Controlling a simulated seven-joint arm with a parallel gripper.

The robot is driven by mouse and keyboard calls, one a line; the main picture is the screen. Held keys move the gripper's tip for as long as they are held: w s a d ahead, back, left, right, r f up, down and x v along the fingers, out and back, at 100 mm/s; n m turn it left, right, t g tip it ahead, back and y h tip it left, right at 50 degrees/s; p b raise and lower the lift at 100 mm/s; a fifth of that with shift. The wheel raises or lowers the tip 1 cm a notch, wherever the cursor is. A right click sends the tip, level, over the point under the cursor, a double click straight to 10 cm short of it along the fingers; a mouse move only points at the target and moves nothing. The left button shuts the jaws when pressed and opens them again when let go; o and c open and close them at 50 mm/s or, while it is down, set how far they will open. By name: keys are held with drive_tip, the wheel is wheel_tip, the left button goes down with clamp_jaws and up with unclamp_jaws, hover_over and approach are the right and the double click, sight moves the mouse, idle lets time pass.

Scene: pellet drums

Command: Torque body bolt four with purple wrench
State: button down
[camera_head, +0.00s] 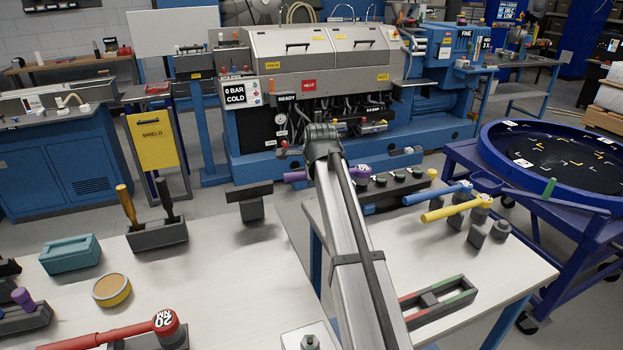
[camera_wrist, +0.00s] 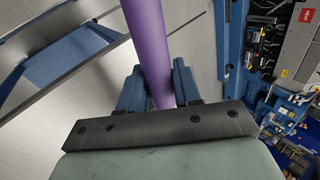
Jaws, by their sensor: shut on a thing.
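The purple wrench shows in the head view as a handle (camera_head: 294,177) left of my arm and a labelled round head right of it. In the wrist view its purple shaft (camera_wrist: 147,35) runs between the two blue fingers of my gripper (camera_wrist: 158,88), which is shut on it. In the head view my arm hides the gripper and the wrench's middle. A dark block with several round dark bolts (camera_head: 393,186) lies beside the wrench head. I cannot tell which bolt is number four, nor whether the wrench head touches one.
A blue wrench (camera_head: 437,193) and a yellow wrench (camera_head: 450,210) lie on stands at right. A red wrench (camera_head: 130,332) lies at lower left. A red-and-green-edged tray (camera_head: 440,300) sits on the right table. A large blue round tub (camera_head: 500,175) stands further right.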

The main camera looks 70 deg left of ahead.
drive_tip(key=shift+r, duration=2.75)
